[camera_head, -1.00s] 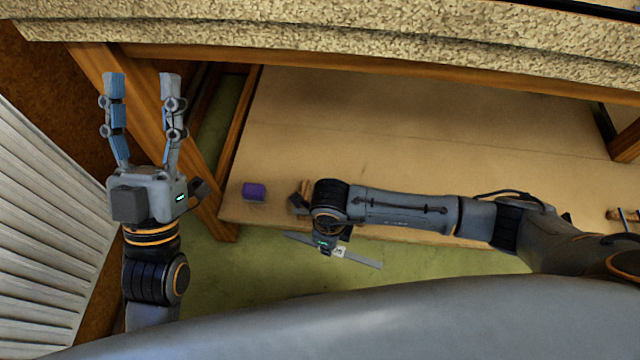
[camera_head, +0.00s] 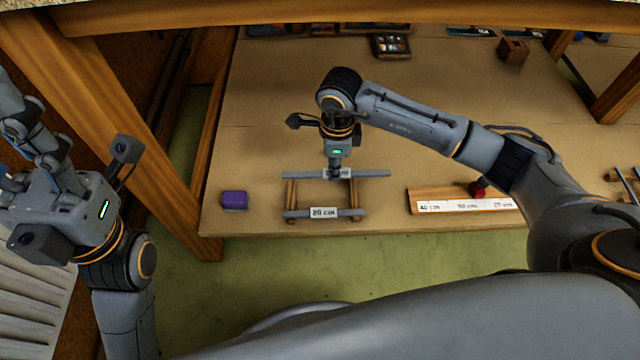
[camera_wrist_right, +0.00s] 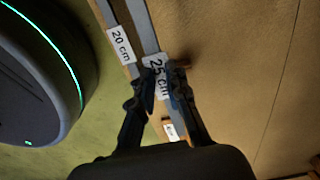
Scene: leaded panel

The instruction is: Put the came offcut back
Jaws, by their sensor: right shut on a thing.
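My right gripper (camera_head: 336,172) is shut on a grey came strip (camera_head: 372,174), with its fingers pointing down. In the right wrist view, the fingers (camera_wrist_right: 166,84) close around this strip at its "25 cm" label (camera_wrist_right: 157,78). The strip lies across the far part of a small wooden rack (camera_head: 291,200); I cannot tell whether it touches the rack. A second grey strip (camera_head: 296,213), labelled "20 cm" in the wrist view, lies across the near part, parallel to it. My left gripper (camera_head: 8,140) is at the left edge, open, empty and partly cut off.
A purple block (camera_head: 235,200) sits left of the rack. A wooden board (camera_head: 425,194) with a white length-label strip and a red item (camera_head: 478,187) lies right of it. The table's (camera_head: 260,130) front edge is close to the rack. Small boxes (camera_head: 390,45) stand far back.

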